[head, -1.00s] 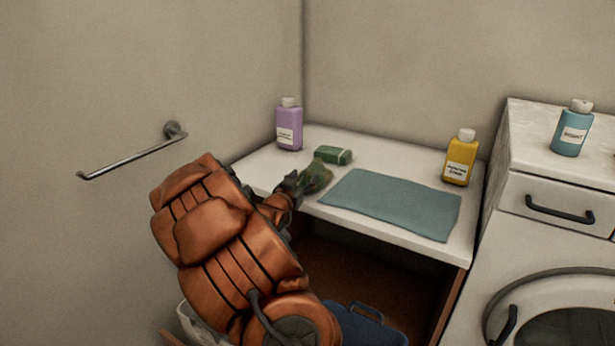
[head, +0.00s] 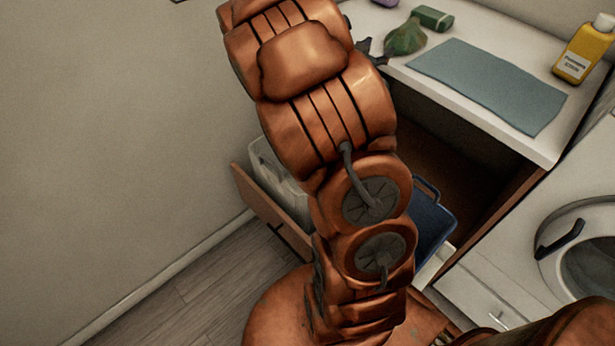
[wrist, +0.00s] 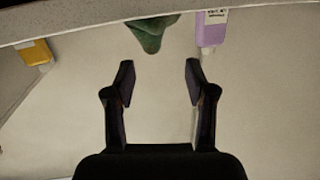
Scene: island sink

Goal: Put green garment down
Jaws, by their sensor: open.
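The green garment (head: 405,38) lies crumpled on the white counter (head: 470,108), left of the flat blue-grey cloth (head: 488,84). In the head view my gripper (head: 368,48) is mostly hidden behind my arm, just left of the garment.
A yellow bottle (head: 583,50) stands at the right, and a purple bottle (wrist: 211,30) at the back. Below are a white bin (head: 275,160), a blue basket (head: 432,220) and a washer (head: 585,265).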

